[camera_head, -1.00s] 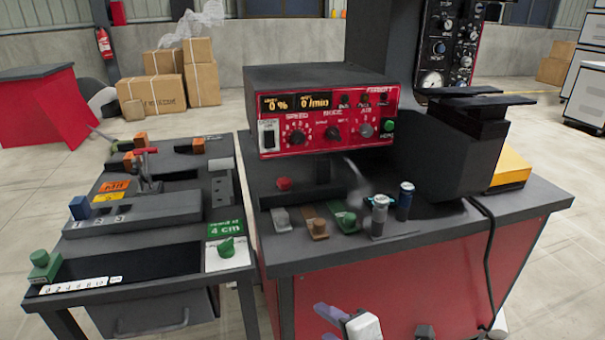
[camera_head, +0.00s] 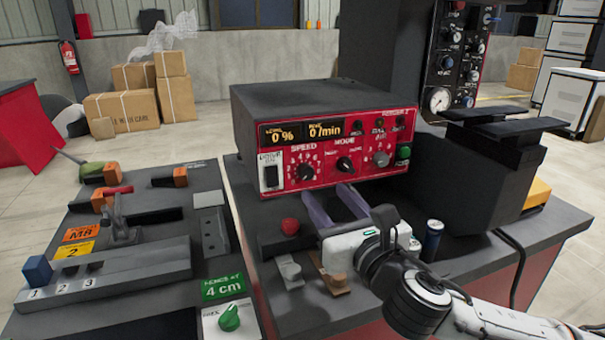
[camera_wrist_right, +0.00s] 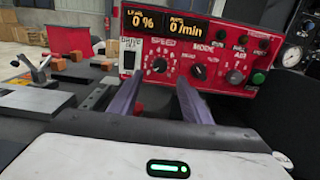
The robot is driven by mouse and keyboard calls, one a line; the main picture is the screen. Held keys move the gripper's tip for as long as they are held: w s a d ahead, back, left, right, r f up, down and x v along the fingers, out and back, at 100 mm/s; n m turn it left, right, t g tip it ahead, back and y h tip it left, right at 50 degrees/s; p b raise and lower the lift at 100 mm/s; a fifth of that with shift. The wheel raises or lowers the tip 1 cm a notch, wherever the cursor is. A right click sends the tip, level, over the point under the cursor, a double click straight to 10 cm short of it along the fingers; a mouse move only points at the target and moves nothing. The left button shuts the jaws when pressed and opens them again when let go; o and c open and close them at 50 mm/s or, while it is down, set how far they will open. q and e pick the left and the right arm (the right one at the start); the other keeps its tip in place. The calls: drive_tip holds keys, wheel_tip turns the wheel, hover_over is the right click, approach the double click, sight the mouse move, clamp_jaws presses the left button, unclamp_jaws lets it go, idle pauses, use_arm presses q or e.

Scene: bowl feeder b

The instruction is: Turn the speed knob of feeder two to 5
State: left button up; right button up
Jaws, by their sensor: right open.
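The red control box (camera_head: 375,171) stands on the right table, with displays reading 0 % and 0/min. Its feeder label is too small to read surely. The black SPEED knob (camera_head: 305,172) is at the left of the panel, inside a ring of white numbers; its exact setting is too small to tell. It also shows in the right wrist view (camera_wrist_right: 158,67). My right gripper (camera_head: 328,193) is open and empty in front of the panel, below and slightly right of the SPEED knob. In the wrist view its two fingers point toward the panel, one on each side of the knob. My left gripper is not in view.
A MODE knob (camera_head: 345,164) and another knob (camera_head: 381,159) sit right of SPEED. A red button (camera_head: 290,227) stands below the panel.

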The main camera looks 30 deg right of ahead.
sight(308, 173)
drive_tip(key=x, duration=0.8)
drive_tip(key=shift+w, duration=0.35)
drive_tip(key=c, duration=1)
